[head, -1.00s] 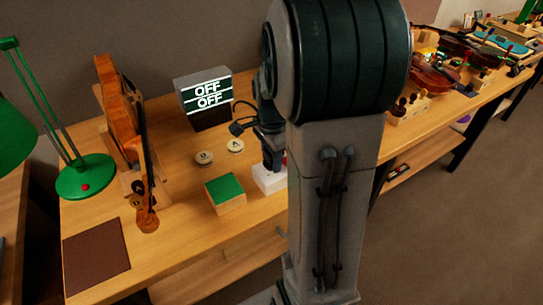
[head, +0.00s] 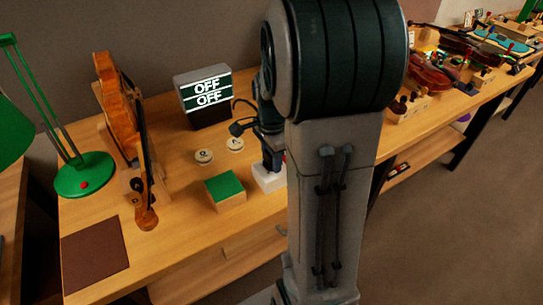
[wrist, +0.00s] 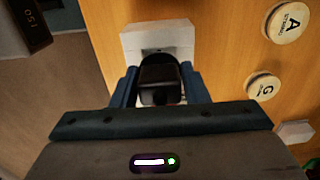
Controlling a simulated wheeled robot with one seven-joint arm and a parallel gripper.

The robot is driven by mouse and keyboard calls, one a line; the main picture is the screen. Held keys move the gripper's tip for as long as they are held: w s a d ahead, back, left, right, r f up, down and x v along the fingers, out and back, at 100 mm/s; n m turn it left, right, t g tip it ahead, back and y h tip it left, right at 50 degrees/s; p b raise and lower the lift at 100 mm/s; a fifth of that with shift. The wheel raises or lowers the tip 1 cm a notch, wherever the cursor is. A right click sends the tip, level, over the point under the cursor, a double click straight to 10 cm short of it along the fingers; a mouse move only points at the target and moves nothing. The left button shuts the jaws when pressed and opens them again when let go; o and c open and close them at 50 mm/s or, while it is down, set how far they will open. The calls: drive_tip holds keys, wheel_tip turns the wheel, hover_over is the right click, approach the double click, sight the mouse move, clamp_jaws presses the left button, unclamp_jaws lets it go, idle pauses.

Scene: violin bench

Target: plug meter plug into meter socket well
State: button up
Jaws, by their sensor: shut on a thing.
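My gripper (wrist: 160,85) is shut on the black meter plug (wrist: 159,78), held between its two blue fingers in the wrist view. The white block with the meter socket well (wrist: 130,41) lies just beyond the plug, and a dark recess shows at its middle. In the head view the white block (head: 266,180) stands on the bench directly below my gripper (head: 273,160). My arm hides part of the block and most of the plug. I cannot tell whether the plug is inside the well.
A green-topped block (head: 225,187) stands left of the white block. Two round labelled discs (head: 204,157) lie behind it. The meter display (head: 203,92) reads OFF on both lines. A violin (head: 122,115) stands upright at left beside a green lamp (head: 84,175).

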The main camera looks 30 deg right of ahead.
drive_tip(key=shift+f+b, duration=0.4)
drive_tip(key=shift+f, duration=0.2)
drive_tip(key=o, duration=1)
drive_tip(key=shift+r, duration=0.15)
wheel_tip(320, 180, up, 14)
drive_tip(key=shift+p, duration=0.3)
drive_tip(key=shift+f, duration=0.2)
